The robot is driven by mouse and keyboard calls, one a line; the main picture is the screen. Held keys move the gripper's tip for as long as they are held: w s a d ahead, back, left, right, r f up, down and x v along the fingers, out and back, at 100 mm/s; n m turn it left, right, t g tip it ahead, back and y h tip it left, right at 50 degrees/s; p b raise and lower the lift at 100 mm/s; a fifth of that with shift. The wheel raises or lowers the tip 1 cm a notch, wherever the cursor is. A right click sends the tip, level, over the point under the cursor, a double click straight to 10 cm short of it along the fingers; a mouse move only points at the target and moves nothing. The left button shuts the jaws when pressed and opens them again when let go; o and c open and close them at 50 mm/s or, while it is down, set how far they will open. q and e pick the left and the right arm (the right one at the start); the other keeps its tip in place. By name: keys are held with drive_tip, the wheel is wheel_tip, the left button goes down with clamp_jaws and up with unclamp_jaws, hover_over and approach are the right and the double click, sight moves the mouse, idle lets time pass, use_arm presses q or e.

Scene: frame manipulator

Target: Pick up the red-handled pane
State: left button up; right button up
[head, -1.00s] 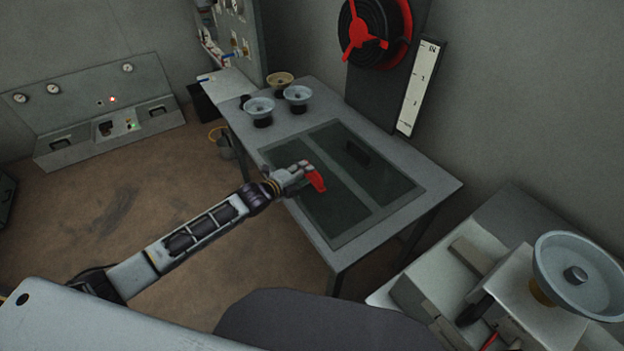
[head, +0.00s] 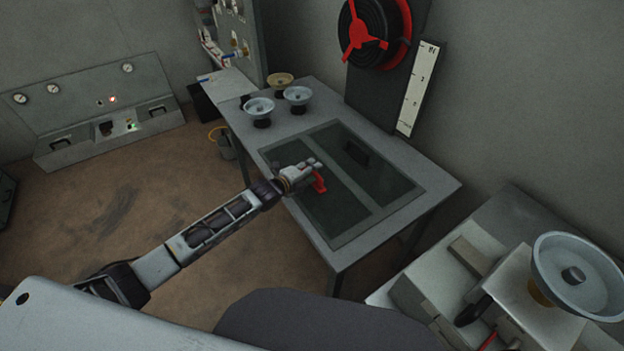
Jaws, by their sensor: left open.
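The red handle (head: 320,185) stands on a dark glass pane (head: 335,212) lying in the near-left part of the table's frame (head: 384,214). My left gripper (head: 316,168) is open over the handle, at its upper-left side, and covers part of it. I cannot tell whether the fingers touch the handle or are around it. A second dark pane with a black handle (head: 357,152) lies in the far-right part of the frame. My right gripper is not in view.
Several suction-cup-like holders, including a blue-grey one (head: 259,110) and a tan one (head: 280,84), stand at the table's far-left end. A red and black reel (head: 364,35) is behind the table. A side bench (head: 510,230) holding a large dish (head: 580,270) is at the lower right.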

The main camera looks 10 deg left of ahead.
use_arm(q)
drive_tip(key=shift+w+d+f, duration=0.2)
drive_tip(key=shift+w+d, duration=0.05)
drive_tip(key=shift+w, duration=0.2)
clamp_jaws()
idle(0.3)
drive_tip(key=shift+w+r, duration=0.1)
drive_tip(key=shift+r, duration=0.1)
